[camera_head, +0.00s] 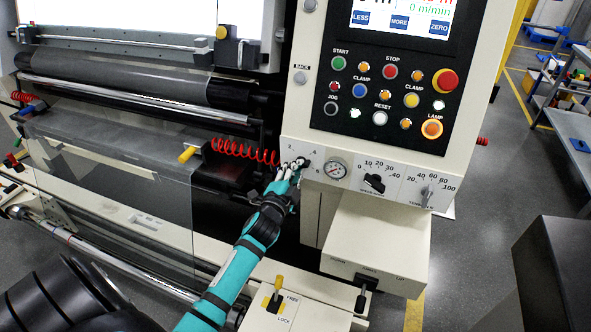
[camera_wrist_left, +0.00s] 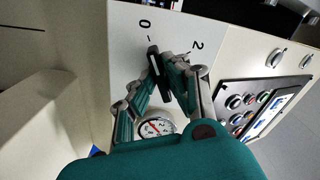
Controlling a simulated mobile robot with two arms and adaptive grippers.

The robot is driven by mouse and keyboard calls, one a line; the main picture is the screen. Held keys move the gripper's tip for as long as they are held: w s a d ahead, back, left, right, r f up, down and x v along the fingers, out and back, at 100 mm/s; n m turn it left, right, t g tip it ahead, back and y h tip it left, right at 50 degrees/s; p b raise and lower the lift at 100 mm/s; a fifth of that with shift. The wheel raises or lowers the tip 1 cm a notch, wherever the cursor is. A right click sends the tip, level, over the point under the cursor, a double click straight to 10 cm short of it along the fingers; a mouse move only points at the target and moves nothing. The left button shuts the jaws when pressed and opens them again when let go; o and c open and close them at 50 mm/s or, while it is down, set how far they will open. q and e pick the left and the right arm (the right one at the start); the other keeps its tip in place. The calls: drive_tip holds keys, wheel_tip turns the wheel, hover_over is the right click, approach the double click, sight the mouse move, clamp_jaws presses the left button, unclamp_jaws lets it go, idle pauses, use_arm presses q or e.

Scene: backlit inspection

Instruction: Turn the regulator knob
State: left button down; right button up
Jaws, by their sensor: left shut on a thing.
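The regulator knob is a small black bar-shaped knob (camera_wrist_left: 154,60) on a pale panel with a printed scale, in the left wrist view. Its marks 0 and 2 show on either side of it. My left gripper (camera_wrist_left: 161,72) is shut on it, with its fingertips at the knob's sides. In the head view my left gripper (camera_head: 291,170) reaches the left end of the lower panel strip, left of a round pressure gauge (camera_head: 335,169). There the fingers largely hide the knob. My right gripper is not in view.
A black selector knob (camera_head: 374,184) and a tension knob (camera_head: 427,194) sit right of the gauge. A button panel (camera_head: 384,100) is above. A red coiled hose (camera_head: 246,152) runs just left of the gripper. A yellow-tipped lock lever (camera_head: 278,288) stands below, near my arm.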

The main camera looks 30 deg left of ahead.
use_arm(q)
drive_tip(key=shift+f+n, duration=0.1)
drive_tip(key=shift+n, duration=0.4)
drive_tip(key=c, duration=1.4)
unclamp_jaws()
drive_tip(key=v, duration=1.2)
drive_tip(key=shift+s, duration=0.1)
